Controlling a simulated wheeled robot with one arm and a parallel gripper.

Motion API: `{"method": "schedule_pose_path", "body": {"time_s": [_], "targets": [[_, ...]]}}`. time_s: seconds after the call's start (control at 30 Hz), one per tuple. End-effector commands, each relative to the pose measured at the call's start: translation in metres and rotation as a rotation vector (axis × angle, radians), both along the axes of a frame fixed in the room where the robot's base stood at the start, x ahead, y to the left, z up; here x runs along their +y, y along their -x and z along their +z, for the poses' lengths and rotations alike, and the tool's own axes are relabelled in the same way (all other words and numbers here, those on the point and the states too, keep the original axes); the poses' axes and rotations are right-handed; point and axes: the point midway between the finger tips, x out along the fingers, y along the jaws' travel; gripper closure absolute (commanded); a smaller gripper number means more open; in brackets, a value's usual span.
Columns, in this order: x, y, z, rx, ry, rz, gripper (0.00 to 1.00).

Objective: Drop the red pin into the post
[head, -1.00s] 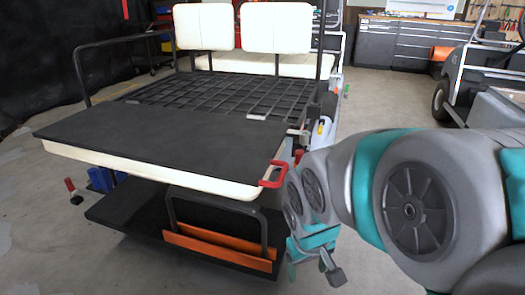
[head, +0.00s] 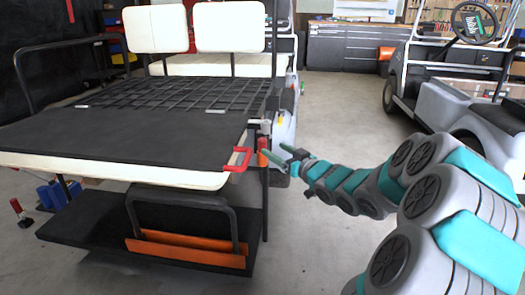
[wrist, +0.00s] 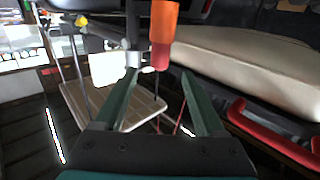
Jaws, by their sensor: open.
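A red-and-orange pin (head: 262,151) is upright by the rear corner of the cart, just right of the red handle. In the wrist view the pin (wrist: 162,35) comes down from the top edge, orange above and red at its lower end. My gripper (head: 275,153) is open beside it. In the wrist view, the gripper's green fingers (wrist: 160,74) stand apart, with the pin's red end between or just beyond the tips; I cannot tell if they touch. A grey metal bracket (wrist: 133,59) is left of the pin. I cannot clearly make out the post.
The red handle (head: 238,159) sits on the corner of the black-topped deck (head: 120,140), close to my gripper; it also shows in the wrist view (wrist: 272,134). A dark lower step (head: 90,235) juts out below.

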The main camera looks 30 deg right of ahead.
Motion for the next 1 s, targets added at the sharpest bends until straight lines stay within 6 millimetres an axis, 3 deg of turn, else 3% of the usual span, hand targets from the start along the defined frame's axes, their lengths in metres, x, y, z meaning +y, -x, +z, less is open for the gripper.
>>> {"method": "schedule_pose_path", "body": {"time_s": [0.47,0.8,1.0], "targets": [[0.005,-0.031,-0.002,-0.016,-0.005,0.008,0.28],[0.014,-0.069,-0.01,-0.018,-0.005,0.01,0.28],[0.014,-0.076,-0.01,-0.017,-0.004,0.007,0.28]]}}
